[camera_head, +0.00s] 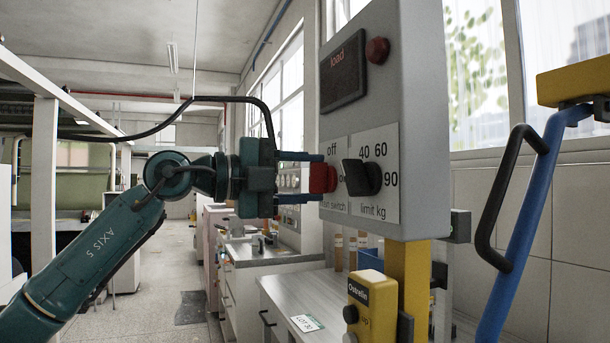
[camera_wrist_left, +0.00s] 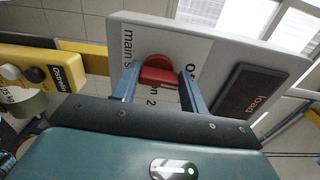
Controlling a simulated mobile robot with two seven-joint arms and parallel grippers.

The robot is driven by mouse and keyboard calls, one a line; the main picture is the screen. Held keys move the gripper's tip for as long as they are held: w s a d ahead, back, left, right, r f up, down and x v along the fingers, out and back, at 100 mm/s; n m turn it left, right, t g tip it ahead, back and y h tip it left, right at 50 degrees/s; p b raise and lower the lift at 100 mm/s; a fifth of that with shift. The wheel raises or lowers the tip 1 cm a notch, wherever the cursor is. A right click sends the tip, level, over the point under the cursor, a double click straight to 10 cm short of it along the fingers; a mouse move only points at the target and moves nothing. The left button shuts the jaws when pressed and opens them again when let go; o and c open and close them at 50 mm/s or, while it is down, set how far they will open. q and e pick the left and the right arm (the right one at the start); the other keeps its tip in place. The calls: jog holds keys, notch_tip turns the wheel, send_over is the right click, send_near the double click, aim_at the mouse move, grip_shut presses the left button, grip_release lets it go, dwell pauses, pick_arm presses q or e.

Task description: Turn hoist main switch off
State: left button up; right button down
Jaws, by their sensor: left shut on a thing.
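The hoist main switch (camera_head: 323,178) is a red knob on the front of a grey control box (camera_head: 418,120), under the word "off". My left gripper (camera_head: 312,178) reaches it from the left with its blue fingers on either side of the knob, shut on it. In the left wrist view the red knob (camera_wrist_left: 158,73) sits between the two fingers (camera_wrist_left: 160,85), against the white label plate. The knob's pointing direction is hard to tell. My right gripper is in neither view.
A black limit knob (camera_head: 362,177) is close to the right of the switch. A display reading "load" (camera_head: 343,72) and a round red button (camera_head: 377,50) are above. A yellow pendant (camera_head: 370,305) hangs below, and a blue bar with a black handle (camera_head: 515,200) stands at right.

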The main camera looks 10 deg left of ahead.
pick_arm(q)
jog(key=shift+n, duration=0.4)
jog(key=o, duration=1)
jog(key=b+v, duration=0.2)
jog(key=v, duration=1.1)
